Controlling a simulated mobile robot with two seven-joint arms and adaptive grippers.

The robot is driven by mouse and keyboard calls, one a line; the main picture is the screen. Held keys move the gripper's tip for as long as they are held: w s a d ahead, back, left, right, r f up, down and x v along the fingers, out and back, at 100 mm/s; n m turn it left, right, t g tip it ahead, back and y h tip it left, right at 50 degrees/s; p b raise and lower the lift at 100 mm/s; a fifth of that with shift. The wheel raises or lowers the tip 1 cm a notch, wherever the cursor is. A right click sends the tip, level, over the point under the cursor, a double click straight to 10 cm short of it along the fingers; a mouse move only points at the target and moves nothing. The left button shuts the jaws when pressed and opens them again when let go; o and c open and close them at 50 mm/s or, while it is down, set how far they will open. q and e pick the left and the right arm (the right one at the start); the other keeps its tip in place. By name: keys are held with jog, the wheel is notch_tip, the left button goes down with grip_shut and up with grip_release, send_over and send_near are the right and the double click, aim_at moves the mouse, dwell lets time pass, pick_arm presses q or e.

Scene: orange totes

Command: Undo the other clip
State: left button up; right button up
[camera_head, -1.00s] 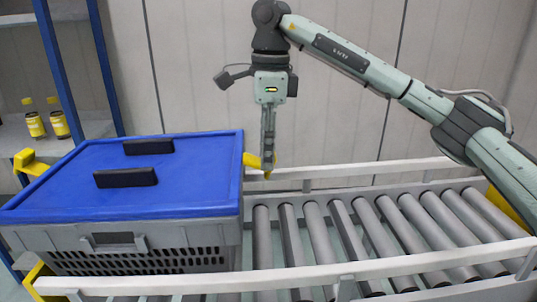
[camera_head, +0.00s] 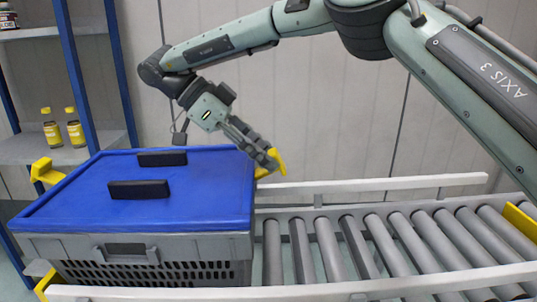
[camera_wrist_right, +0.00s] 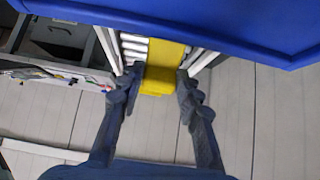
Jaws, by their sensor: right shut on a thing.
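A grey crate (camera_head: 120,247) with a blue lid (camera_head: 205,187) sits at the left end of the roller conveyor. A yellow clip (camera_head: 276,163) is at the lid's right side, partly hidden by the fingers. My right gripper (camera_head: 268,160) reaches it from above at a slant and is shut on it. In the right wrist view the clip (camera_wrist_right: 164,66) lies between the two dark fingers (camera_wrist_right: 158,90), under the blue lid edge. The other yellow clip (camera_head: 45,171) sticks outward at the lid's left side. My left gripper is not in view.
The roller conveyor (camera_head: 395,245) is empty right of the crate. White rails (camera_head: 380,187) run along its front and back. A shelf (camera_head: 85,155) at the left holds yellow-capped bottles (camera_head: 52,128). Two black handles (camera_head: 139,189) stand up on the lid.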

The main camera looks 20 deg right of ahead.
jog(key=shift+a+h, duration=0.2)
jog(key=shift+h, duration=0.3)
jog(key=o, duration=1.2)
jog(key=shift+c, duration=0.2)
jog(key=shift+d, duration=0.1)
